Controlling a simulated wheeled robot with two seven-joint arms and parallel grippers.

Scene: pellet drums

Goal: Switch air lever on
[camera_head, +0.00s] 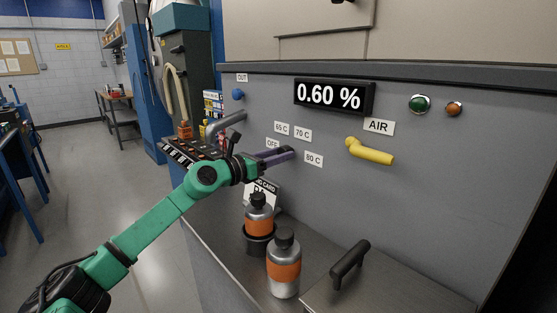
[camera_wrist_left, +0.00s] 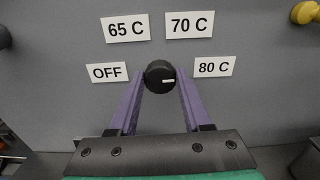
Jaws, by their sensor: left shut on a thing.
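The yellow air lever (camera_head: 371,152) sticks out of the grey panel below the AIR label (camera_head: 379,127). Its handle points right and slightly down. Part of a yellow thing, likely its pivot end, shows at the top right of the left wrist view (camera_wrist_left: 305,13). My left gripper (camera_head: 289,154) is away to the left of the lever, at the temperature dial. In the left wrist view its purple fingers are shut on the round black knob (camera_wrist_left: 159,75). A small white mark on the knob points right, roughly toward 80 C. My right gripper is not in view.
The display (camera_head: 334,96) reads 0.60 %. A green button (camera_head: 419,103) and an orange button (camera_head: 454,109) sit upper right. Two bottles with orange bands, one (camera_head: 284,269) nearer, stand on the ledge below. A black handle (camera_head: 349,264) rises beside them. The panel between dial and lever is clear.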

